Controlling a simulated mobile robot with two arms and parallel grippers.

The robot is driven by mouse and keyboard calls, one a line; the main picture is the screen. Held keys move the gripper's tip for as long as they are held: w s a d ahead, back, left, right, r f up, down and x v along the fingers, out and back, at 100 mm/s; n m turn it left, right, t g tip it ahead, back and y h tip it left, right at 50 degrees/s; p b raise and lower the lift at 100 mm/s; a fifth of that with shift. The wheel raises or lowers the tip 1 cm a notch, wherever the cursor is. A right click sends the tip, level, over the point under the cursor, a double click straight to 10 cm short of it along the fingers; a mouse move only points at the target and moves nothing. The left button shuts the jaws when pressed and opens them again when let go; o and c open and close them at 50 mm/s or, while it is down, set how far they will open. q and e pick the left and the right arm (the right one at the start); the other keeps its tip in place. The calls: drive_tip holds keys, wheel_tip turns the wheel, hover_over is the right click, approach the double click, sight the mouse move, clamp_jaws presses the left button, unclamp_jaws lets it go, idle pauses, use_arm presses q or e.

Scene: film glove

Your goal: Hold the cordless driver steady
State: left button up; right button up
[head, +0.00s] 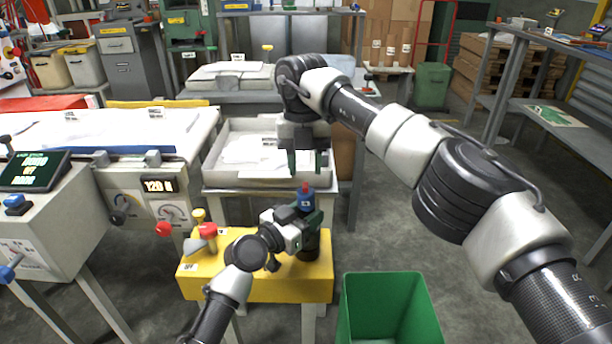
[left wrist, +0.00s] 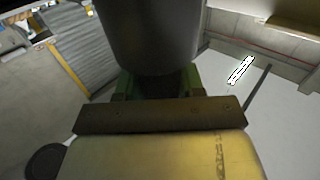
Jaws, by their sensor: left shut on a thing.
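The cordless driver (head: 309,245) stands upright at the right end of the yellow stand in the head view, with a dark body and a blue and red top. My left gripper (head: 303,226) is shut around its body from the left. In the left wrist view, a dark rounded body (left wrist: 150,35) fills the top, between the green fingers of my left gripper (left wrist: 158,85).
The yellow stand (head: 215,285) also holds small red, yellow and grey items at its left. A green bin (head: 385,310) stands at the front right. A white tray table (head: 225,175) is behind, and a machine with dials (head: 150,190) is at left. Floor at right is clear.

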sight(305, 183)
use_arm(q)
drive_tip(key=shift+f, duration=0.1)
use_arm(e)
drive_tip(key=shift+w+r, duration=0.2)
drive_tip(key=shift+r, duration=1.9)
use_arm(q)
drive_tip(key=o, duration=1.2)
